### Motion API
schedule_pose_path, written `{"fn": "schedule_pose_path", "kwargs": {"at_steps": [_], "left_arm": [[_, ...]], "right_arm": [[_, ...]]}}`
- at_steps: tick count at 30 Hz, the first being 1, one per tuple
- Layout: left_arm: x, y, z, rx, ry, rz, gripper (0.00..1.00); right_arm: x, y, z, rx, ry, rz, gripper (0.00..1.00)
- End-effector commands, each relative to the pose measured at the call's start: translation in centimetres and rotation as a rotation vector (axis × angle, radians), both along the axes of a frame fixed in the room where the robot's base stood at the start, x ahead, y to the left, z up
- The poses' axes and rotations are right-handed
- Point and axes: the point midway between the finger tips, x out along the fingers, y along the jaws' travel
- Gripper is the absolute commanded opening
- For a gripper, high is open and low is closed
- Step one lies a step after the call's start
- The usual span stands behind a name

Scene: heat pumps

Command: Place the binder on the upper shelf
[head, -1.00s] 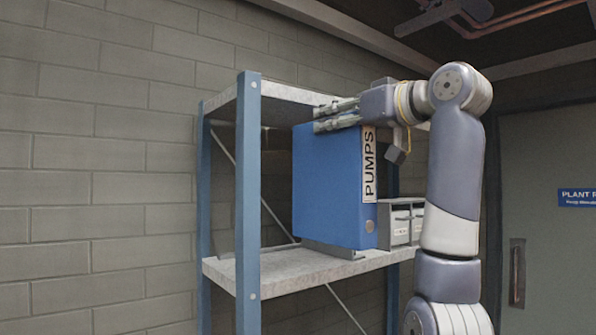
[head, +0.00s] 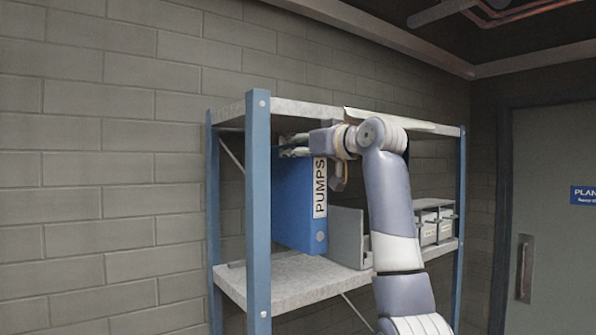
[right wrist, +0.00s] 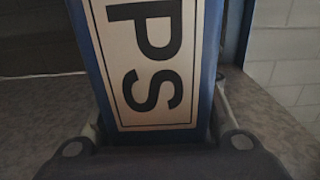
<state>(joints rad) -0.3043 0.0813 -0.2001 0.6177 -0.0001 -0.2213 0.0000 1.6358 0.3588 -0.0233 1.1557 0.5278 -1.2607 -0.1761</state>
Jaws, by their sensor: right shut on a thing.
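The blue binder (head: 292,210) with a white PUMPS label is upright between the two shelf boards. It is just right of the front blue post, which covers part of its left side. My right gripper (head: 295,146) is shut on the binder's upper part, under the top board. In the right wrist view the binder's spine label (right wrist: 150,60) fills the middle between the fingers. The board below (head: 270,287) is grey and speckled. I cannot tell whether the binder's bottom touches it. My left gripper is not in view.
A grey upright bookend (head: 346,237) stands right of the binder. Grey boxes (head: 435,222) sit farther right on the same board. The top board (head: 290,112) is close above my gripper. A blue post (head: 258,210) stands at front left.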

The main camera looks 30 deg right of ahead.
Motion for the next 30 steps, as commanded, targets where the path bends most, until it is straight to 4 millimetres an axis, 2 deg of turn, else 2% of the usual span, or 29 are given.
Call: {"fn": "schedule_pose_path", "kwargs": {"at_steps": [17,23,26,30], "left_arm": [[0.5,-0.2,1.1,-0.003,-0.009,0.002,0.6],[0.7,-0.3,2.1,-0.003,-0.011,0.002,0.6],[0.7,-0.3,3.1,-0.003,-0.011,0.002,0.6],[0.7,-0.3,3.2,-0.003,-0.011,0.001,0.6]], "right_arm": [[-0.1,-0.1,-3.2,0.001,-0.004,-0.001,0.0],[-0.1,-0.1,-5.5,0.0,-0.003,-0.001,0.0],[0.1,0.0,-5.8,0.002,-0.005,0.0,0.0],[0.2,0.0,-6.3,0.002,-0.006,-0.001,0.0]]}}
